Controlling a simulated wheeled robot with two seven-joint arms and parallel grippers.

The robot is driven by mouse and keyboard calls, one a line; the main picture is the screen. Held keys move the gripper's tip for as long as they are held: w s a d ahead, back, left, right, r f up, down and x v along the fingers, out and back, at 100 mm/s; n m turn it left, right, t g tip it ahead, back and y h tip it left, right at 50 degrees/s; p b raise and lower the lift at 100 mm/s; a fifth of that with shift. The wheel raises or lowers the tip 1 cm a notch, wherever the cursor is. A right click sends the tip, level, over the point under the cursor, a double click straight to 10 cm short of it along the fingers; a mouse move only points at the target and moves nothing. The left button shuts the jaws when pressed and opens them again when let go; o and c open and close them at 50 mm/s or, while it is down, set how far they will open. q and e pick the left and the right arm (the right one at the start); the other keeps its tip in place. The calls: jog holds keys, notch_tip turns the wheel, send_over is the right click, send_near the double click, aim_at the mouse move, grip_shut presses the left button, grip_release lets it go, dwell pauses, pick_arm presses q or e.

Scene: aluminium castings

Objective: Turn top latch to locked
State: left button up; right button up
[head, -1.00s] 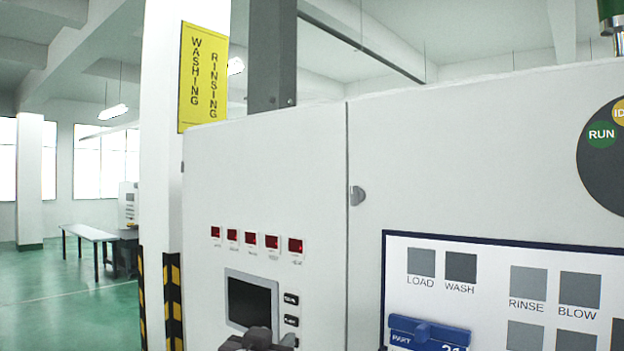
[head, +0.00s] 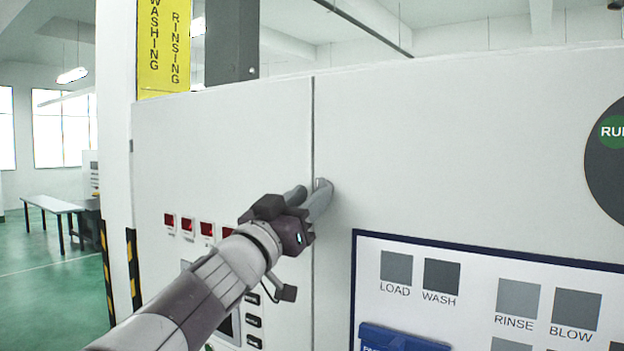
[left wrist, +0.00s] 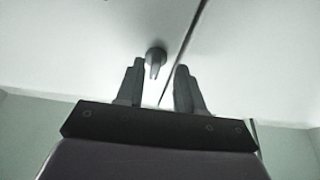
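The top latch (head: 321,183) is a small grey knob on the white cabinet front, beside the vertical seam between two panels. My left gripper (head: 311,190) reaches up to it from the lower left, and its fingers partly cover the latch. In the left wrist view the latch (left wrist: 155,57) shows as a dark round knob with a narrow tab. There the left gripper (left wrist: 159,67) is open, with a finger on each side and the latch between and beyond the tips. I cannot tell whether a finger touches it. My right gripper is not in view.
A control panel (head: 357,250) with grey squares labelled LOAD, WASH, RINSE and BLOW is at the lower right. Red displays (head: 187,224) are left of my arm. A yellow sign (head: 163,45) hangs on a white pillar. The cabinet face around the latch is flat and clear.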

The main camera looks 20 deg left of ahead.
pick_arm(q)
jog(key=shift+w+d+r, duration=0.25)
jog(key=shift+d+r, duration=0.05)
jog(key=shift+r, duration=0.15)
jog(key=shift+s+d+r, duration=0.2)
jog(key=shift+s, duration=0.05)
jog(key=shift+w+f, duration=0.1)
jog(key=shift+w, duration=0.1)
jog(key=shift+w+a, duration=0.1)
jog(key=shift+w, duration=0.05)
jog(key=c, duration=0.5)
grip_shut()
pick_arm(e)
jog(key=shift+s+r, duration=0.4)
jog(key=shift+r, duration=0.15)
